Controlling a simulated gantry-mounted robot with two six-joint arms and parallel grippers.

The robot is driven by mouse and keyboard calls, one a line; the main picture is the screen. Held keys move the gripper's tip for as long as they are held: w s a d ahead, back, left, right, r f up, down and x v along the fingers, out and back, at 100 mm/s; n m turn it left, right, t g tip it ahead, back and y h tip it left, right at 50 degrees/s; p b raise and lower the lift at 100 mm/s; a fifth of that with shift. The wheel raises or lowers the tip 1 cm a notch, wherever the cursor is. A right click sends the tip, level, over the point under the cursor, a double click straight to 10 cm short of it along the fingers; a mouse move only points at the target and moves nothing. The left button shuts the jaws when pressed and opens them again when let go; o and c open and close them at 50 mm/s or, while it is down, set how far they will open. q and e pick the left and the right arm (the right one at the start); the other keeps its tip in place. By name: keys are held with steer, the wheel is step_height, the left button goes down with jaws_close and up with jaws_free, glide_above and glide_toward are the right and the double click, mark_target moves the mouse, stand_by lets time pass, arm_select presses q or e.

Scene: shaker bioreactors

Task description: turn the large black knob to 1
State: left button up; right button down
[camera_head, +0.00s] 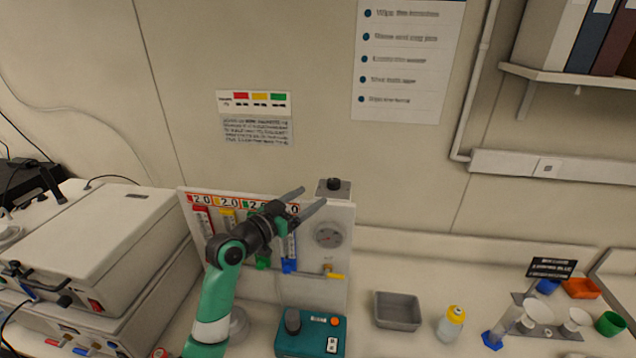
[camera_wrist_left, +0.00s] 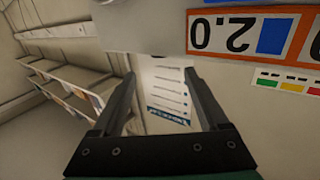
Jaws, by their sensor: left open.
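Two dark knobs show in the head view. One black knob (camera_head: 334,184) sits on a small grey box at the top right of the white panel. A larger dark knob (camera_head: 293,320) stands upright on the teal box (camera_head: 310,343) in front of the panel. I cannot read a scale on either. My left gripper (camera_head: 308,198) is open and empty, in front of the panel's top edge, its fingers pointing right, near the upper knob in the picture. In the left wrist view the open fingers (camera_wrist_left: 160,82) have only the distant wall poster between them. My right gripper is not in view.
The white panel (camera_head: 318,275) carries flow meters, a round gauge (camera_head: 328,234) and coloured valves. A grey tray (camera_head: 397,311), a yellow-capped bottle (camera_head: 451,323) and a flask rack stand to the right. White equipment (camera_head: 85,235) fills the left. Bench between panel and rack is partly clear.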

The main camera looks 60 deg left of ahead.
mark_target(330, 184)
arm_select(q)
steer(key=x, duration=1.1)
steer(key=shift+a, duration=0.1)
jaws_close()
